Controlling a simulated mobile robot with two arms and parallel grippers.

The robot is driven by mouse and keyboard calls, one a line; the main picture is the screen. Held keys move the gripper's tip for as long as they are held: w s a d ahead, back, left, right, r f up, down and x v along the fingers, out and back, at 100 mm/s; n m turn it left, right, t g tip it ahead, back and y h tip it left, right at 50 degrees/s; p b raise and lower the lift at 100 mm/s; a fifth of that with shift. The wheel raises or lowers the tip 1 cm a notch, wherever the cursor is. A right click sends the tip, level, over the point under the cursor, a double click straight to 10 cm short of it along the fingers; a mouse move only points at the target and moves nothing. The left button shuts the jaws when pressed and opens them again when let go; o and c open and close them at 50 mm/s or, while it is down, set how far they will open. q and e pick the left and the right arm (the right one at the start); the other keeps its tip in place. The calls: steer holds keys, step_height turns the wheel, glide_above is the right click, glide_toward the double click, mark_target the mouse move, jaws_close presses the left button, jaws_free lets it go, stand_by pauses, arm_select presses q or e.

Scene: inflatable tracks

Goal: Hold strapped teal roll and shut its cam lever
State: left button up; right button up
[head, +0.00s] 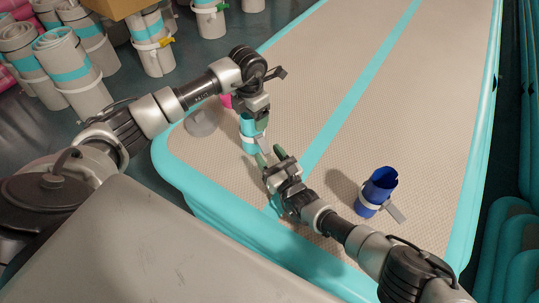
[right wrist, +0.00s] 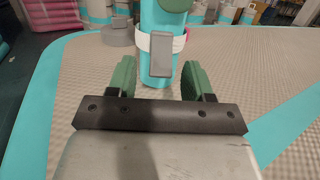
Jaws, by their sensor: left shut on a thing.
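The teal roll (head: 247,138) stands upright on the inflatable track (head: 330,100) near its left end. In the right wrist view the teal roll (right wrist: 158,20) has a white strap around it, with a flat grey cam lever (right wrist: 160,55) on the side facing me. The lever hangs along the roll; whether it is fully shut I cannot tell. My left gripper (head: 256,118) is shut on the roll's upper part from above. My right gripper (head: 272,155) is open and empty, its green fingers (right wrist: 160,82) apart in front of the roll and lever.
A blue strapped roll (head: 377,190) stands to the right on the track, its grey lever sticking out. A grey round thing (head: 203,120) and a pink one (head: 226,101) are behind the teal roll. Several grey-and-teal rolls (head: 70,68) stand on the floor at upper left. The track's middle is clear.

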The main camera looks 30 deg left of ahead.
step_height(320, 180, up, 10)
stand_by(0.7)
